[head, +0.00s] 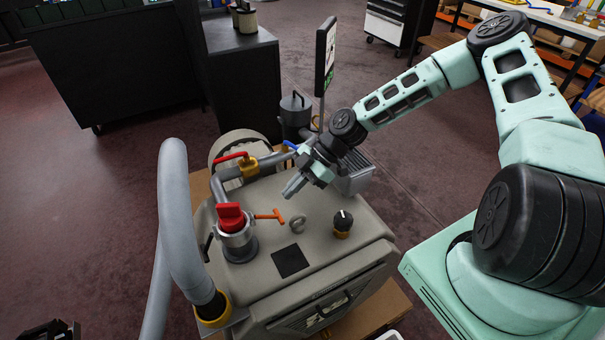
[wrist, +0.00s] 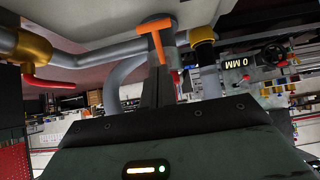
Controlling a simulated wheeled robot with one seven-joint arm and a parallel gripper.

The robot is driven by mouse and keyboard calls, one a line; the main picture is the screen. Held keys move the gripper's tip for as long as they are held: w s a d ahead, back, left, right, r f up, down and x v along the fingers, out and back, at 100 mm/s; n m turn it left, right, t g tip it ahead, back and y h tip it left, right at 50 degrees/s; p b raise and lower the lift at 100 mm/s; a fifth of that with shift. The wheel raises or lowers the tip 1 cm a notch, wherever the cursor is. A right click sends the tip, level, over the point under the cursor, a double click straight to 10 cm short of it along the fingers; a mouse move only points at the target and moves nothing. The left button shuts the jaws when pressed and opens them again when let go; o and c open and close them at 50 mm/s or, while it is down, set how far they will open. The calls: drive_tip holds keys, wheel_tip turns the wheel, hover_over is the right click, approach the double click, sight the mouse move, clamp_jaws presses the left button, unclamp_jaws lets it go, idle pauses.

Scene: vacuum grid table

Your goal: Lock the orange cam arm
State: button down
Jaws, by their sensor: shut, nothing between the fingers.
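The orange cam arm (head: 270,216) is a thin T-shaped lever. It sticks out to the right from the grey coupling (head: 238,241), which is topped by a red handle (head: 230,213), on the machine's top. In the wrist view the orange cam arm (wrist: 156,36) shows just beyond the fingertips. My gripper (head: 292,190) is shut and empty. It is above the machine top, up and to the right of the cam arm in the head view, and looks apart from it. Its dark fingers (wrist: 158,88) partly cover the coupling in the wrist view.
A thick grey hose (head: 174,205) arches at the left of the machine. A brass valve with a red lever (head: 232,157) sits behind the coupling. A grey ring (head: 298,222) and a black knob (head: 343,221) stand to the right of the cam arm. A black square (head: 290,261) lies in front.

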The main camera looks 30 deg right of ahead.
sight(276, 215)
drive_tip(key=f, duration=0.2)
drive_tip(key=a+f, duration=0.1)
drive_tip(key=f, duration=0.1)
drive_tip(key=a+f+p, duration=0.1)
drive_tip(key=shift+a+f, duration=0.15)
drive_tip(key=shift+f, duration=0.25)
wheel_tip(276, 215, down, 2)
drive_tip(key=b, duration=0.4)
drive_tip(key=shift+a+f, duration=0.15)
drive_tip(key=shift+f, duration=0.1)
drive_tip(key=shift+r, duration=0.1)
